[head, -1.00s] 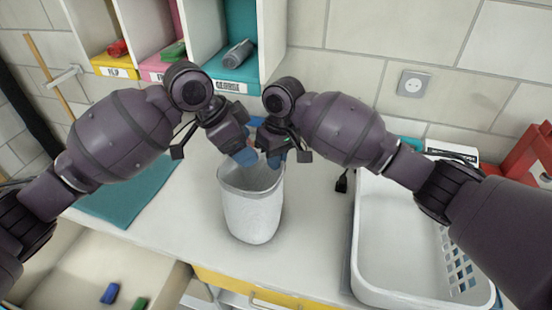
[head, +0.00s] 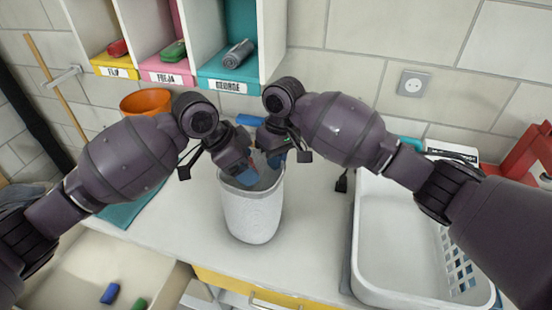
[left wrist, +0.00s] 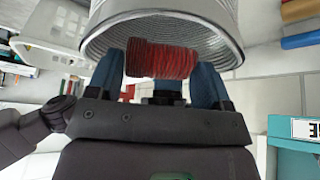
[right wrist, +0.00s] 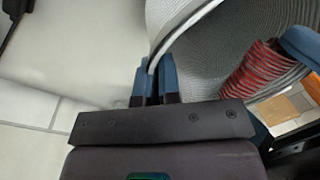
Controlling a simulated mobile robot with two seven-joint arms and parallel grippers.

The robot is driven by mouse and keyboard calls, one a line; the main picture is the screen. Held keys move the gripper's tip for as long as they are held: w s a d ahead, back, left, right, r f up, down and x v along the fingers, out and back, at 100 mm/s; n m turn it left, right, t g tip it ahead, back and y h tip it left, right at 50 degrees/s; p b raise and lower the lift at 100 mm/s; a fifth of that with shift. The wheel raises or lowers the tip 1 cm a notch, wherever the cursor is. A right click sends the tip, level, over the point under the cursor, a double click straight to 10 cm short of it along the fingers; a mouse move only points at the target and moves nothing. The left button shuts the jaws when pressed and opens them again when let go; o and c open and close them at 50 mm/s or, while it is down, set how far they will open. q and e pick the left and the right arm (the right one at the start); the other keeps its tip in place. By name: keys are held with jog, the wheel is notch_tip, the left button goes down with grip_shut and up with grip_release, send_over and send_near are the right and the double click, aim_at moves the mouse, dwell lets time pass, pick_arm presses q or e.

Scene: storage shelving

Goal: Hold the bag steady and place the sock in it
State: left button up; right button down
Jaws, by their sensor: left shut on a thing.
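The bag (head: 252,215) is a light grey ribbed, open-topped container standing upright on the white counter. My right gripper (head: 277,158) is closed on its far rim; in the right wrist view the rim (right wrist: 180,32) runs between the nearly closed blue fingers (right wrist: 157,80). My left gripper (head: 247,178) points down into the bag's mouth. It is shut on the sock (left wrist: 160,60), a red striped roll held crosswise between its blue fingers. The sock also shows in the right wrist view (right wrist: 262,68), against the bag's inner wall. The head view mostly hides it.
A white basket (head: 400,275) stands at right. An orange bowl (head: 146,101) and a teal mat (head: 118,214) are at left behind my left arm. Labelled cubbies (head: 228,82) hang above at the back. An open drawer (head: 75,270) is at front left.

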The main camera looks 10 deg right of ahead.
pick_arm(q)
jog(key=shift+f, duration=1.55)
jog(key=o, duration=0.9)
pick_arm(e)
jog(key=shift+d, duration=0.15)
pick_arm(q)
jog(key=v, duration=1.2)
jog(key=shift+r, duration=0.1)
